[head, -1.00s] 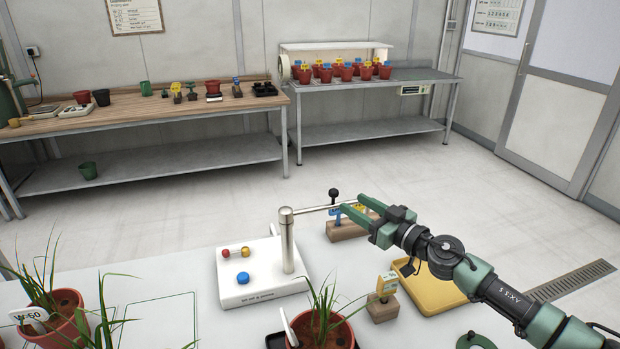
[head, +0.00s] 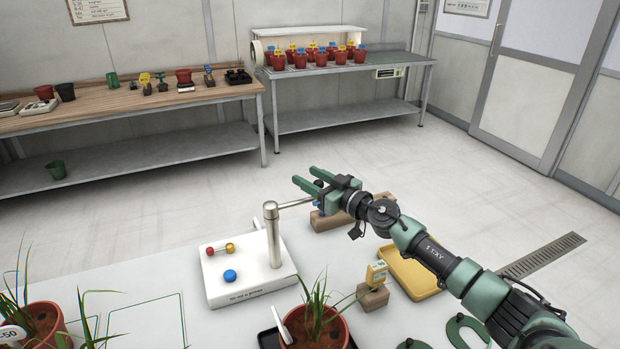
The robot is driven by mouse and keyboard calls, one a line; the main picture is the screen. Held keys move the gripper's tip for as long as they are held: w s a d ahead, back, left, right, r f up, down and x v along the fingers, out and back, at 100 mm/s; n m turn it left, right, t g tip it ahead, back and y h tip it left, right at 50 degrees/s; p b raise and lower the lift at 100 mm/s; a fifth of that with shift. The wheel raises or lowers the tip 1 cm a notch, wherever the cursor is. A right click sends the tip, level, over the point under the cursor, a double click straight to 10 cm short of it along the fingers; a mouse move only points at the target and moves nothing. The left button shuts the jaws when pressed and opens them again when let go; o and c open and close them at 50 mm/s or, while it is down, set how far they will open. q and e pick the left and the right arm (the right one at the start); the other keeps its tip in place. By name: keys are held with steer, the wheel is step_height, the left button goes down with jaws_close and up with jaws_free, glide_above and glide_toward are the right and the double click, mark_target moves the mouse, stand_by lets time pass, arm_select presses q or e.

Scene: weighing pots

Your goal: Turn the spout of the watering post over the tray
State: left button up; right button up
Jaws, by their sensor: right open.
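The watering post (head: 272,238) is a silver upright on a white base (head: 222,288) with red, yellow and blue knobs. Its thin spout (head: 292,204) points right, towards my right gripper. The spout's far end and the black knob are hidden by the gripper. A yellow tray (head: 412,284) lies to the right of the post, partly behind my right arm. My right gripper (head: 307,177) is open, its fingers pointing left, at the spout's outer end; I cannot tell whether it touches. My left gripper is not in view.
A potted plant (head: 318,325) stands in front of the post, and another (head: 35,322) at the left. A small tagged block (head: 372,297) sits beside the yellow tray. Benches with pots stand at the back.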

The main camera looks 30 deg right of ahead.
jaws_close()
stand_by(1.4)
